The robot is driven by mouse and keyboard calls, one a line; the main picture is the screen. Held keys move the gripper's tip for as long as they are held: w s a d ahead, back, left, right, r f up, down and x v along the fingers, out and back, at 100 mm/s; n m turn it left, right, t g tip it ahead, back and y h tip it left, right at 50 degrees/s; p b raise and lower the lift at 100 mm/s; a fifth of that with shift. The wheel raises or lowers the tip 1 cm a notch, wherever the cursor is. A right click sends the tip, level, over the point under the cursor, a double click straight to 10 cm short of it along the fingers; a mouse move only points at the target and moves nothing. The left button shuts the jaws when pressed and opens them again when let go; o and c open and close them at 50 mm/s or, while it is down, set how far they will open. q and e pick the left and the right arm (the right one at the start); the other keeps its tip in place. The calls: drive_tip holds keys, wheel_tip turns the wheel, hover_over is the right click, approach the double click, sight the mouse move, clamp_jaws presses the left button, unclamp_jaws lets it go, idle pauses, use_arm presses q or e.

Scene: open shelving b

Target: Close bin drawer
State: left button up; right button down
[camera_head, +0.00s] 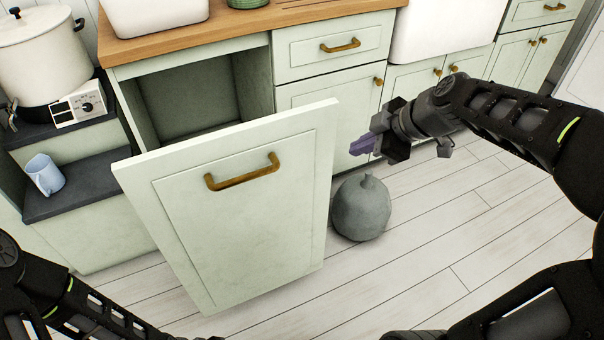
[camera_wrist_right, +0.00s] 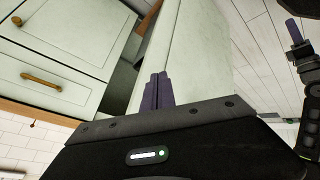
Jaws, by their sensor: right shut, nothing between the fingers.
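The bin drawer (camera_head: 238,222) stands pulled out from the cabinet, its pale green front panel facing me with a brass handle (camera_head: 242,172) near the top. The dark opening (camera_head: 190,95) behind it shows inside the cabinet. My right gripper (camera_head: 362,144) is shut and empty, to the right of the panel near its upper right edge. In the right wrist view its purple fingers (camera_wrist_right: 158,92) are together in front of the drawer panel (camera_wrist_right: 195,60); I cannot tell if they touch it.
A grey round vase (camera_head: 361,208) stands on the floor just right of the drawer, below my right gripper. A blue mug (camera_head: 45,174) and a pot (camera_head: 42,55) stand on dark shelves at left. Closed cabinets line the right; the floor in front is clear.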

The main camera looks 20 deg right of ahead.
drive_tip(key=a+n, duration=0.1)
drive_tip(key=n, duration=0.1)
drive_tip(key=s+a+n+g+y, duration=0.1)
drive_tip(key=n, duration=0.1)
drive_tip(key=s+a+n, duration=0.1)
drive_tip(key=shift+s+f+n+g, duration=0.15)
drive_tip(key=shift+s+n+g, duration=0.15)
drive_tip(key=shift+n, duration=0.1)
drive_tip(key=shift+w+a, duration=0.1)
approach(303, 172)
wheel_tip(303, 172, down, 4)
drive_tip(key=a, duration=0.2)
drive_tip(key=shift+w+d, duration=0.1)
drive_tip(key=shift+w, duration=0.85)
drive_tip(key=shift+w, duration=0.1)
